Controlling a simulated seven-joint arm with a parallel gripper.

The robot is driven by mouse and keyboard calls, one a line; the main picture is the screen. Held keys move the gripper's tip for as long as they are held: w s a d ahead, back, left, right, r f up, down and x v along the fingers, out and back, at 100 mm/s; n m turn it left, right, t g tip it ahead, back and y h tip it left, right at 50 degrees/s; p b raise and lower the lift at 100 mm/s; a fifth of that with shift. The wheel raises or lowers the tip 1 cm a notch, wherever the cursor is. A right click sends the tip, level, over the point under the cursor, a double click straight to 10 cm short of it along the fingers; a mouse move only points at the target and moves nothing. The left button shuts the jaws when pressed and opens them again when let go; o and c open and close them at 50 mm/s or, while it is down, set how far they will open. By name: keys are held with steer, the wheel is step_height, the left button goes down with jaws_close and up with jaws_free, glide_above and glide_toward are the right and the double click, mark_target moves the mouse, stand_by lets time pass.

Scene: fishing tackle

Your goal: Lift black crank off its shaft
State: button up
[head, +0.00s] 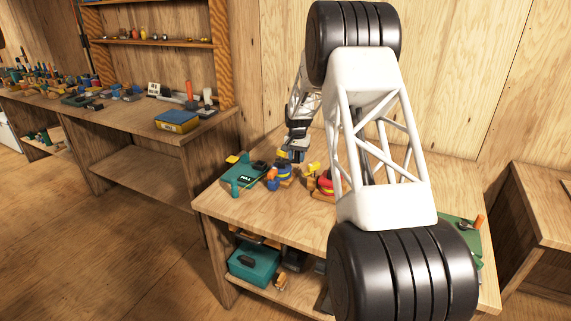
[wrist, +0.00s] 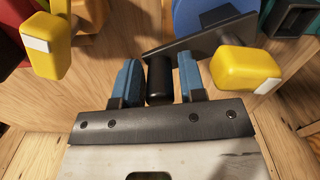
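The black crank (wrist: 215,38) is a flat dark arm with a round black knob (wrist: 158,80). In the wrist view the arm slants up to the right, in front of a round blue part (wrist: 192,14). My gripper (wrist: 160,72) has its two blue fingers on either side of the knob, with a narrow gap showing at each side. It looks open around the knob. In the head view my gripper (head: 293,153) is small, low over the bench beside a blue and yellow item (head: 285,172). The crank cannot be made out there, and its shaft is hidden.
In the wrist view, yellow blocks with pale faces stand close by at left (wrist: 48,45) and right (wrist: 245,68) of the fingers. A green tray (head: 243,173) and a red and yellow item (head: 325,182) flank the gripper on the wooden bench (head: 225,205).

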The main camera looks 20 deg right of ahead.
stand_by(0.3)
jaws_close()
steer(key=shift+r, duration=0.15)
steer(key=shift+r, duration=1.5)
steer(key=shift+s+r, duration=0.2)
steer(key=shift+r, duration=0.05)
steer(key=s+a, duration=0.1)
steer(key=s, duration=0.6)
steer(key=s+a+r, duration=0.1)
steer(key=s+a, duration=0.1)
steer(key=s, duration=0.6)
steer(key=shift+a, duration=0.3)
steer(key=shift+r, duration=0.1)
